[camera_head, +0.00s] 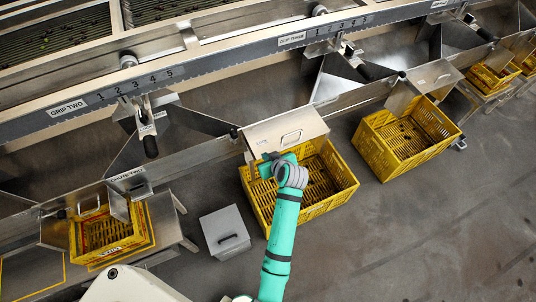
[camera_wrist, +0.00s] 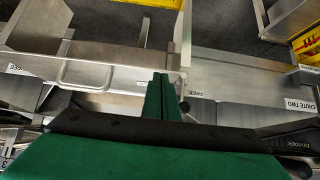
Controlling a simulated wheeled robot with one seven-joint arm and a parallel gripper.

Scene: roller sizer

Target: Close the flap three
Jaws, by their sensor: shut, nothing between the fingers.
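The middle metal flap (camera_head: 285,128) has a bar handle and sits above a yellow crate; I take it as flap three. It stands out over the crate's back edge. Its plate (camera_wrist: 85,72) and handle fill the left of the wrist view. My gripper (camera_head: 272,163) is shut and empty, just below the flap's front edge and over the crate. In the wrist view its green fingers (camera_wrist: 161,85) are together close to the plate's edge. I cannot tell whether they touch it.
The yellow crate (camera_head: 335,170) stands under the flap. Another yellow crate (camera_head: 408,138) is to the right, and one (camera_head: 105,232) is at the left. A grey box (camera_head: 225,232) with a handle stands on the floor, left of my arm. Floor at lower right is clear.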

